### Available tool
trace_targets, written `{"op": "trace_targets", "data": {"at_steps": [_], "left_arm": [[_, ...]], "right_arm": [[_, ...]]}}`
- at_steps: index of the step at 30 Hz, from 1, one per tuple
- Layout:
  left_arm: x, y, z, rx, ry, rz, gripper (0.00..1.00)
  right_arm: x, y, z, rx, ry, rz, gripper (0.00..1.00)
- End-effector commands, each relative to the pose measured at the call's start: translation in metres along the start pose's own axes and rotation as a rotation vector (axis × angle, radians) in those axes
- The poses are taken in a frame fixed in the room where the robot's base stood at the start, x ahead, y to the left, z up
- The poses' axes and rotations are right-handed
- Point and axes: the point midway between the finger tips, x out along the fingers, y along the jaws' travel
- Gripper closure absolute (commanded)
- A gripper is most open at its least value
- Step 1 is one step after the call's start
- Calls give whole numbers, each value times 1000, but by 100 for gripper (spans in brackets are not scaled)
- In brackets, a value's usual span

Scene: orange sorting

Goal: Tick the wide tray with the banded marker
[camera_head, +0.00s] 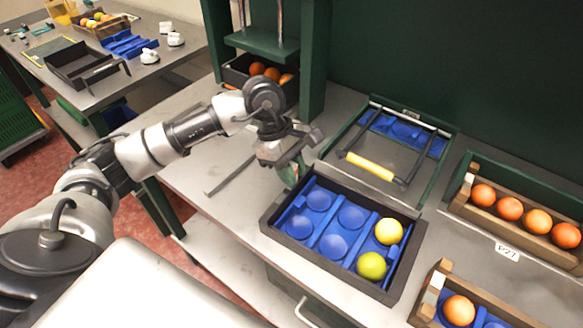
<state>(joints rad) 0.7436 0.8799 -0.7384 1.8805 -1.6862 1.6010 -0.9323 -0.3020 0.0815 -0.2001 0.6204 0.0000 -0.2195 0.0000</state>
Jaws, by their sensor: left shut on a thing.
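My left gripper (291,158) is shut on a greenish thing (290,174), mostly hidden by the fingers; I cannot tell whether it is the banded marker. It is just behind the upper left corner of a black tray (268,232) with a blue cupped insert. That tray holds a yellow fruit (389,231) and a lime-green fruit (371,265) on its right side; the other cups I see are empty. I cannot tell for sure that this is the wide tray, and I see no tick on it. My right gripper is out of view.
A dark frame with a yellow handle (370,166) lies behind the tray. Wooden crates of oranges stand at right (482,211) and front right (442,280). A dark bin of oranges (237,75) sits under a green press. Bare table lies left of the tray.

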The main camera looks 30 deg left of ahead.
Motion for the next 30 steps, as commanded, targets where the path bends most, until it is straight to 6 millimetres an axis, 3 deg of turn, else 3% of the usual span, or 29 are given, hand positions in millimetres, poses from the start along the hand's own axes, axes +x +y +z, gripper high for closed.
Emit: {"op": "trace_targets", "data": {"at_steps": [30], "left_arm": [[7, 0, -3, 0, 0, 0, 100]], "right_arm": [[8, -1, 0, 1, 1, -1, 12]]}}
